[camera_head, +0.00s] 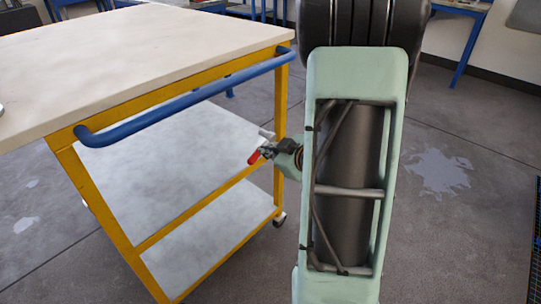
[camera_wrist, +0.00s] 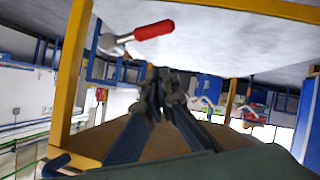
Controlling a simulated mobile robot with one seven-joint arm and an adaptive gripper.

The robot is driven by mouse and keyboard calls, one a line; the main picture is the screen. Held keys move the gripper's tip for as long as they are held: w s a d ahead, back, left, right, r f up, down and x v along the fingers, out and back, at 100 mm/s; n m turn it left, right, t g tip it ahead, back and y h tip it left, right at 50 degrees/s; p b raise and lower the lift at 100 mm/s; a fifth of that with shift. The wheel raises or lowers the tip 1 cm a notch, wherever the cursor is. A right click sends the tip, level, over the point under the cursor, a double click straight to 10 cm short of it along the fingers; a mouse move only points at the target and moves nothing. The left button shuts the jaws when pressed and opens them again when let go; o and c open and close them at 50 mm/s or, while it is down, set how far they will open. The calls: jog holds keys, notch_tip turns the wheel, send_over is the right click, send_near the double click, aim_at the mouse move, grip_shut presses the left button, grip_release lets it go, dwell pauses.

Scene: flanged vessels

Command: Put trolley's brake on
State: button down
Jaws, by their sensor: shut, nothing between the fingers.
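The trolley (camera_head: 160,105) has a pale top, a yellow frame, grey lower shelves and a blue push handle (camera_head: 190,98). A red-gripped lever (camera_head: 254,158), seemingly the brake, shows beside the right yellow post. In the wrist view the lever's red grip (camera_wrist: 153,30) points right from a metal part near the yellow post (camera_wrist: 72,85). My gripper (camera_head: 268,151) is close to the lever, below the blue handle. In the wrist view its dark fingers (camera_wrist: 165,78) are together and empty, with the red grip apart from them in the picture. The lever's mounting is partly hidden in the head view.
Blue-framed benches (camera_head: 470,40) stand along the back. The floor right of my arm is open, with a pale stain (camera_head: 437,170) and a dark grating (camera_head: 536,240) at the far right edge.

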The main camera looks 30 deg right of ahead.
aim_at(256, 157)
jog(key=w+f+b, duration=0.1)
jog(key=w+f, duration=0.1)
jog(key=w+f+b, duration=0.1)
jog(key=w+f, duration=0.2)
jog(key=shift+w+d+f, duration=0.1)
jog(key=shift+w, duration=0.2)
jog(key=shift+w+d+f+b, duration=0.2)
jog(key=shift+w+f+b, duration=0.1)
jog(key=shift+f, duration=0.1)
jog(key=shift+f+b, duration=0.55)
jog(key=shift+f, duration=0.25)
jog(key=shift+w+d+f+b, duration=0.1)
jog(key=shift+d+f+b, duration=0.2)
jog(key=shift+f, duration=0.35)
jog(key=shift+w+d+f+b, duration=0.1)
jog(key=shift+d+f+b, duration=0.2)
jog(key=shift+f, duration=0.35)
jog(key=shift+w+d+f+b, duration=0.15)
jog(key=shift+f+b, duration=0.25)
jog(key=shift+f, duration=0.25)
jog(key=shift+s, duration=0.1)
